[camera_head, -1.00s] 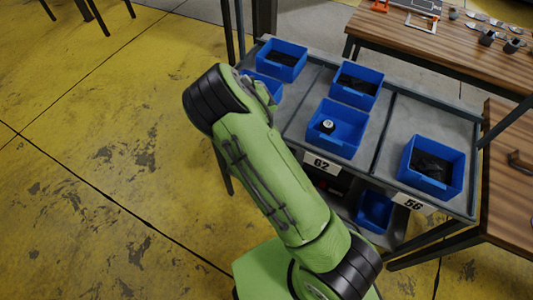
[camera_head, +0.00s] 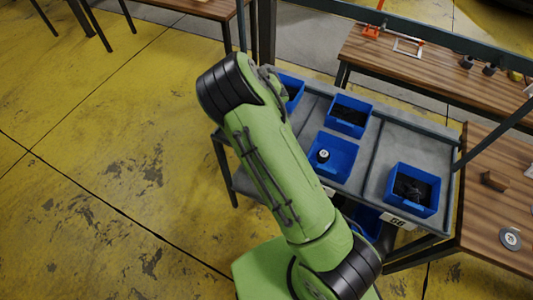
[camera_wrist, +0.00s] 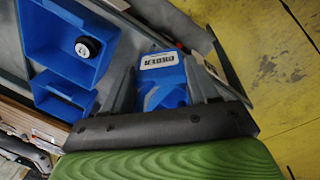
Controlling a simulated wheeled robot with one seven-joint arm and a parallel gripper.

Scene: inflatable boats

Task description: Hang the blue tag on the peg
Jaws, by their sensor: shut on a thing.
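The blue tag (camera_wrist: 161,72) shows in the wrist view with a white label bearing dark characters. My gripper (camera_wrist: 164,85) is shut on it, one grey finger at each side. In the head view my green arm hides the gripper and the tag. I cannot make out the peg in either view.
A grey rack shelf (camera_head: 400,145) holds several blue bins, one (camera_head: 328,165) with a small black round item with a white top. Another bin (camera_head: 413,210) holds dark parts. Wooden tables (camera_head: 420,75) stand behind and to the right. Yellow floor (camera_head: 90,150) at left is open.

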